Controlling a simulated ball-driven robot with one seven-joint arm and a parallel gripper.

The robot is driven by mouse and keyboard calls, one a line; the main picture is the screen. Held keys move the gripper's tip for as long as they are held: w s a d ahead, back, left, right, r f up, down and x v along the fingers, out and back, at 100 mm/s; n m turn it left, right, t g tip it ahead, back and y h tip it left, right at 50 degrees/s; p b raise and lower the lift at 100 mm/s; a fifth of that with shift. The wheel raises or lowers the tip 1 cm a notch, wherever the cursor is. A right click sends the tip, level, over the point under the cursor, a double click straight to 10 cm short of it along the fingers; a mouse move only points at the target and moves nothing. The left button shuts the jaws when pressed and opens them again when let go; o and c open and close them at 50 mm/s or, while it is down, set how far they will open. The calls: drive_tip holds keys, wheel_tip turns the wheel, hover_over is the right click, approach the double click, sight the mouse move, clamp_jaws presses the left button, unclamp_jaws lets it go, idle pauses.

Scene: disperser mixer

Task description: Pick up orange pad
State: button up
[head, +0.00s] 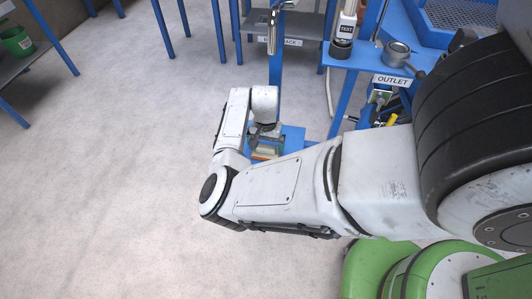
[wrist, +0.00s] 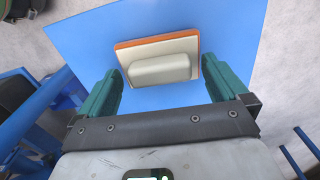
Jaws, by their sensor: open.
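The orange pad (wrist: 158,60) lies on a flat blue plate (wrist: 222,30) in the wrist view. It has an orange edge, a cream body and a raised cream handle block. My gripper (wrist: 160,76) is open, with one green finger on each side of the pad's near part. Gaps show between the fingers and the pad, and I cannot tell how high the fingers are above the plate. In the head view the pad (head: 266,153) shows small under my gripper, partly hidden by my arm, on the blue base (head: 292,133).
A blue post rises from the base. To the right stands a blue bench with an OUTLET label (head: 392,81), a TEST bottle (head: 345,25) and a metal cup (head: 397,53). A shelf with a green bucket (head: 17,41) is at far left. The grey floor at left is clear.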

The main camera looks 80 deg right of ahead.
sight(266, 147)
drive_tip(key=c, duration=1.1)
drive_tip(key=shift+r, duration=0.1)
wheel_tip(266, 147, up, 10)
drive_tip(key=p, duration=0.3)
